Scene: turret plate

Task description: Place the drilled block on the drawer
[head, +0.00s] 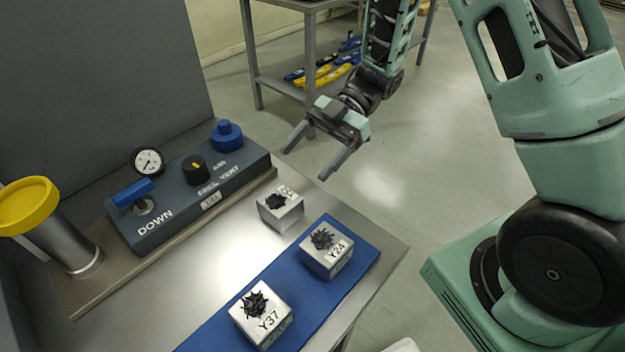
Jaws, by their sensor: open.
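Three pale metal blocks stand on the bench, each with a heap of black shavings on top. One block, marked Y37 (263,325), and one that seems to read Y24 (327,258) are on a blue mat (357,253). The third block (289,218) stands on bare metal behind them; its mark is unclear. No drilled hole shows, so I cannot tell which block is drilled. I cannot make out a drawer. My gripper (306,164) is open and empty, above and behind the third block, fingers pointing down-left.
A dark control box (190,200) with a gauge (147,161), a knob and a blue lever marked DOWN stands at the back left. A yellow-topped cylinder (75,250) is at far left. A grey shelf (275,88) stands behind.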

